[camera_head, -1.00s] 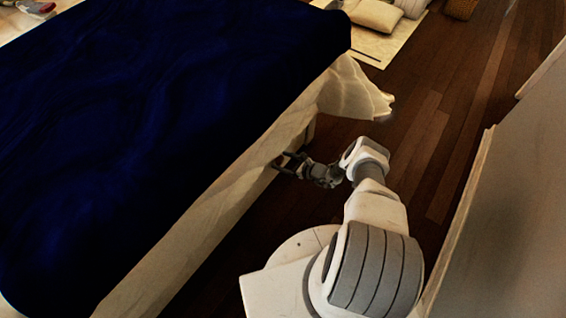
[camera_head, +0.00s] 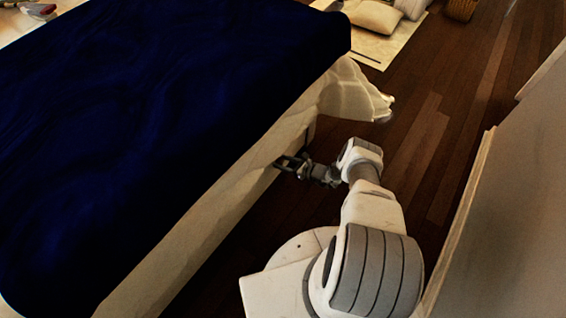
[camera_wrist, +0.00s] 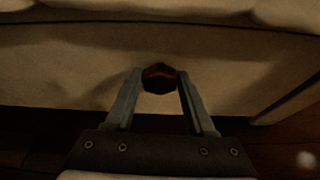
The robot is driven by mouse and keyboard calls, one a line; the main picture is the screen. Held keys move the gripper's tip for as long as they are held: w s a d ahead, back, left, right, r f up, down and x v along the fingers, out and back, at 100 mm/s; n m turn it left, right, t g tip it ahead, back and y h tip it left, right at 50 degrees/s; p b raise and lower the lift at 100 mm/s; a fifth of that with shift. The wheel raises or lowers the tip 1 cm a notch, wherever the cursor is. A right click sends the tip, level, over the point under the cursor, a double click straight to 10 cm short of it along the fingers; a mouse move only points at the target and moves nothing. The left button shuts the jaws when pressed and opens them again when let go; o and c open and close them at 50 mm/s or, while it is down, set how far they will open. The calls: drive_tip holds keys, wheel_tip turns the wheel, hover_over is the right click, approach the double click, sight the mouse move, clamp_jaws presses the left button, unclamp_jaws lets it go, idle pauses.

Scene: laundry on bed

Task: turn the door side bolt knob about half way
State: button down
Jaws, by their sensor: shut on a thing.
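The bolt knob (camera_wrist: 159,77) shows in the wrist view as a small, dark reddish-brown faceted piece against the pale side of the bed frame. My gripper (camera_wrist: 158,82) is shut on it, with one finger on each side near the tips. In the head view my gripper (camera_head: 281,161) is at the lower side of the bed, near its far corner. The knob is hidden there. How far the knob is turned cannot be told.
The bed (camera_head: 190,130) has a dark blue cover and a pale sheet hanging at the far corner. Wooden floor (camera_head: 425,130) is clear to the right. A pale wall or panel (camera_head: 515,220) stands at the right. A rug with cushions (camera_head: 376,17) lies at the back.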

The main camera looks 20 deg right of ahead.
idle(0.5)
drive_tip(key=shift+c, duration=1.4)
unclamp_jaws()
drive_tip(key=p+v, duration=0.5)
drive_tip(key=v, duration=1.2)
drive_tip(key=shift+d+r, duration=0.15)
drive_tip(key=shift+d, duration=0.25)
